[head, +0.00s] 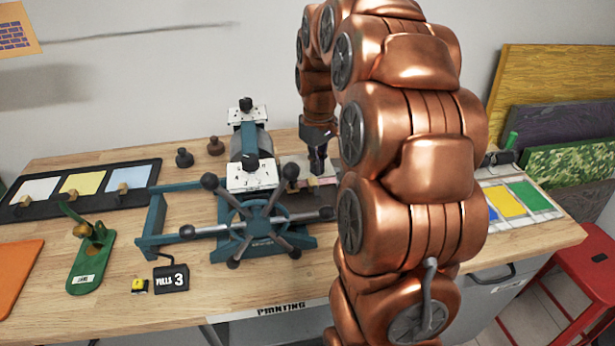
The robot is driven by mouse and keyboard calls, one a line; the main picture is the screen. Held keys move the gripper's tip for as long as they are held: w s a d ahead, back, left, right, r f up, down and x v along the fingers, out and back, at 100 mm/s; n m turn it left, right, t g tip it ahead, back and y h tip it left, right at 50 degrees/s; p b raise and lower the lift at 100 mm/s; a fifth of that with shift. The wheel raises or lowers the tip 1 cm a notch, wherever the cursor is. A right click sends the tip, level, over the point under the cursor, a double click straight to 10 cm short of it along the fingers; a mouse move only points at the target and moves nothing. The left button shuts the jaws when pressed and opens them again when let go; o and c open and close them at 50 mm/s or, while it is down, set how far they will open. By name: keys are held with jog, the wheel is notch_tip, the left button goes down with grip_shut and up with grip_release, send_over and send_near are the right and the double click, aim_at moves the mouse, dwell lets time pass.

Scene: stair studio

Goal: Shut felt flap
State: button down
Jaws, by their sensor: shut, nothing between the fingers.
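A teal press (262,238) with a spoked hand wheel stands in the middle of the wooden workbench. A grey roller (251,143) runs across it between two white-topped end blocks. My gripper (318,170) points down just right of the roller, over the press bed, with its fingers together and empty. A small pinkish strip with a wooden piece (312,183) shows just below the fingertips; I cannot tell whether they touch. I cannot make out the felt flap for sure, as my copper arm hides the right part of the bed.
A black tray (142,199) with white, yellow and blue panels lies at left. A green clamp-like tool (91,262) and a "PULLS 3" sign (171,278) are in front. Colour swatches (505,202) lie right of my arm. A red stool (585,265) stands at right.

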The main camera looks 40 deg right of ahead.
jog(key=shift+f, duration=0.1)
dwell(0.4)
jog(key=shift+r+p, duration=0.9)
jog(key=shift+r, duration=2.65)
